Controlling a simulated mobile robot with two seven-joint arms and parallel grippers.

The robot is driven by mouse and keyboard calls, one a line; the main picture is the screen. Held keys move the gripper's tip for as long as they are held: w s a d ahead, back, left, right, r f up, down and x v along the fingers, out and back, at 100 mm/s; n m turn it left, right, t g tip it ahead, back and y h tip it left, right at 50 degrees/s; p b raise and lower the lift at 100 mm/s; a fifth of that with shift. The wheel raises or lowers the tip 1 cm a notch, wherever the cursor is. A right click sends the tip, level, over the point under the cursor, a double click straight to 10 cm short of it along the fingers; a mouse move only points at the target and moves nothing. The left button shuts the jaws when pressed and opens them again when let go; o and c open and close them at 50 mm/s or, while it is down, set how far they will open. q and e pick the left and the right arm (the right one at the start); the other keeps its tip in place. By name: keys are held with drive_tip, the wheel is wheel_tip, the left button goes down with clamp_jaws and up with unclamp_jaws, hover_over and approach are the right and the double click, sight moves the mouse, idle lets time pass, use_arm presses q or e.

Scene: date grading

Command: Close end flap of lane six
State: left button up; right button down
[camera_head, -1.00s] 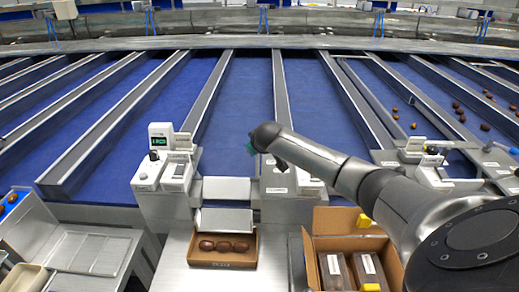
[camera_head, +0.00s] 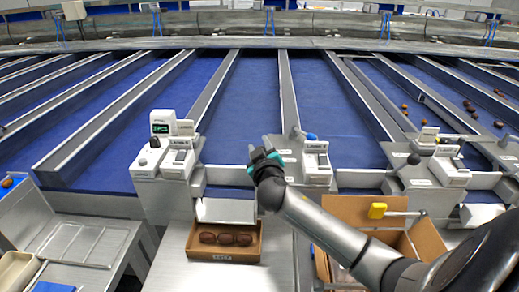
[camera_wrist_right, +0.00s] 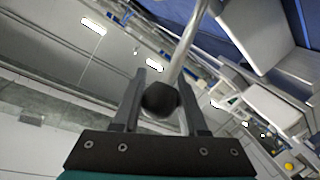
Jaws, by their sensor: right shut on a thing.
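My right gripper (camera_head: 262,157) is at the front end of a blue lane (camera_head: 250,110), just above its grey end bar (camera_head: 224,175). In the right wrist view the right gripper (camera_wrist_right: 162,85) is shut on a black ball knob (camera_wrist_right: 160,100) at the end of a metal rod (camera_wrist_right: 186,45). The bar, which looks like the end flap, stands across the lane mouth. A pale chute plate (camera_head: 225,210) slopes below it. The knob is hidden behind my gripper in the head view. I cannot read the lane number. My left gripper is not in view.
Control units stand on the left (camera_head: 165,150) and right (camera_head: 316,160) of this lane. A small box (camera_head: 192,252) with three dates sits below the chute. An open carton (camera_head: 432,238) stands to the right, under my arm. Loose dates lie in a lane farther right.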

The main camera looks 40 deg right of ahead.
drive_tip(key=shift+s+a+f, duration=0.15)
drive_tip(key=shift+s+a, duration=0.05)
drive_tip(key=shift+s, duration=0.05)
idle(0.4)
drive_tip(key=c, duration=0.9)
unclamp_jaws()
drive_tip(key=o, duration=0.3)
drive_tip(key=shift+s+a, duration=0.1)
drive_tip(key=shift+s, duration=0.05)
drive_tip(key=shift+o, duration=0.7)
